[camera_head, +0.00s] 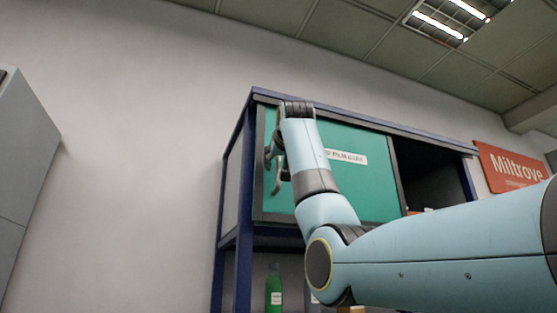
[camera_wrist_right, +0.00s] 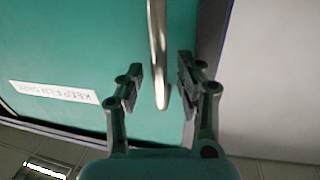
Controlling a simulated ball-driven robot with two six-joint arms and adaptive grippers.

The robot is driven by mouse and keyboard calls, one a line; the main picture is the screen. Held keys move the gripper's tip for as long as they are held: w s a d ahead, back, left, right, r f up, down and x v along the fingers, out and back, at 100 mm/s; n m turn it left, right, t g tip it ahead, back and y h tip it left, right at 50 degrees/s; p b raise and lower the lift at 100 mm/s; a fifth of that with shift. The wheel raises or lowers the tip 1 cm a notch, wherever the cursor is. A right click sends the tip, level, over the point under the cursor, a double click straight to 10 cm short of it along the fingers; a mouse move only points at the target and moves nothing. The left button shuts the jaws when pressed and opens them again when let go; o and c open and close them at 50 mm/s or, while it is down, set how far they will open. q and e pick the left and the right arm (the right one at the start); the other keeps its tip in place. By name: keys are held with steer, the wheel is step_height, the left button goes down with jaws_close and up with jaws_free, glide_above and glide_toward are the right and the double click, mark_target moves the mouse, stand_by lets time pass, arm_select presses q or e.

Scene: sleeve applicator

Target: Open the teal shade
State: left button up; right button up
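The teal shade (camera_head: 355,190) is a flat panel with a white label, covering the left and middle part of the blue-framed cabinet's upper compartment. It also shows in the right wrist view (camera_wrist_right: 60,45), with its label upside down. A metal bar handle (camera_wrist_right: 157,45) runs along the shade near its edge. My right gripper (camera_wrist_right: 160,88) is open, with one finger on each side of the handle's end and visible gaps between. In the head view the right gripper (camera_head: 272,157) is at the shade's left edge, partly hidden by my arm. My left gripper is not in view.
The cabinet's blue frame (camera_head: 231,190) stands just left of the shade. The compartment's right part (camera_head: 430,178) is open and dark. A green bottle (camera_head: 273,290) stands on the shelf below. A grey cabinet (camera_head: 22,150) is at far left, with bare wall between.

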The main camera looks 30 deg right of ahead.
steer(key=shift+c, duration=0.4)
jaws_close()
steer(key=shift+w, duration=0.1)
